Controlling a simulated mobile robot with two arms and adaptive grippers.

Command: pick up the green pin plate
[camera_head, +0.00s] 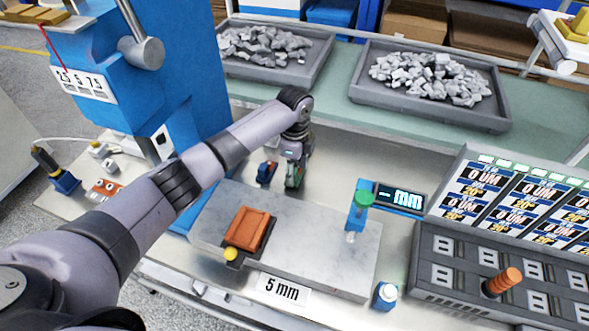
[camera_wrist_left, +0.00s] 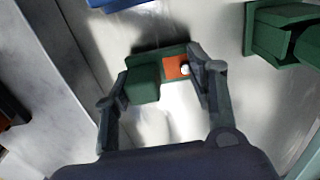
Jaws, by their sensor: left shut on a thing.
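The green pin plate (camera_wrist_left: 146,82) is between the two fingers of my left gripper (camera_wrist_left: 163,76) in the left wrist view, with an orange-red patch and a small white dot at its right part. The fingers are closed against its sides. In the head view my left gripper (camera_head: 295,160) points down behind the grey stone slab, and a bit of the green plate (camera_head: 292,181) shows under it. Whether the plate touches the metal surface below I cannot tell. My right gripper is out of view.
A blue machine (camera_head: 150,70) rises at left. Another green part (camera_wrist_left: 280,35) lies at right in the wrist view.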

